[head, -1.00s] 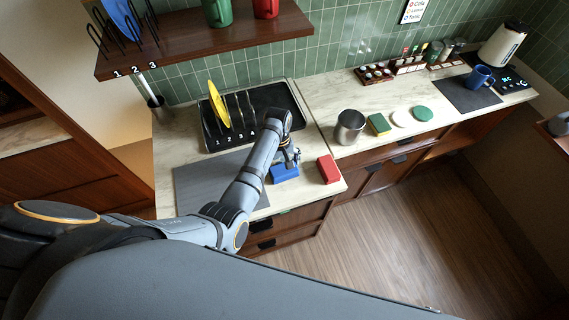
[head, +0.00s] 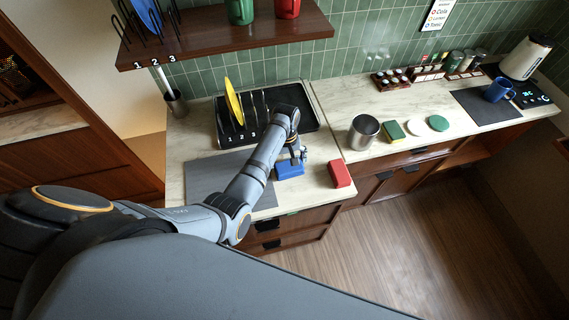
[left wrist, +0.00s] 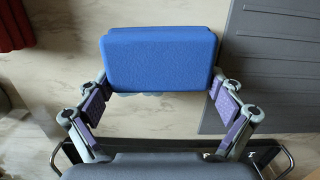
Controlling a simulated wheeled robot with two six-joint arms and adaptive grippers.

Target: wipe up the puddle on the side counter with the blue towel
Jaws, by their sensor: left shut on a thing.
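The blue towel (head: 290,169) is a thick folded block on the pale side counter (head: 179,149), between the grey mat and a red block. It also shows in the left wrist view (left wrist: 160,58). My left gripper (head: 291,157) is shut on it, with one finger at each side of its near edge (left wrist: 157,96). In the left wrist view, a faint clear patch (left wrist: 152,94) shows at the towel's near edge; I cannot tell whether it is the puddle. The rest of any puddle is hidden by the towel and my arm. My right gripper is not in view.
The red block (head: 340,174) lies right of the towel. The grey mat (head: 215,178) lies to the left. A black dish rack (head: 312,112) with a yellow plate (head: 233,101) stands behind. A steel canister (head: 363,132) stands on the other counter. The shelf (head: 230,36) overhangs the back.

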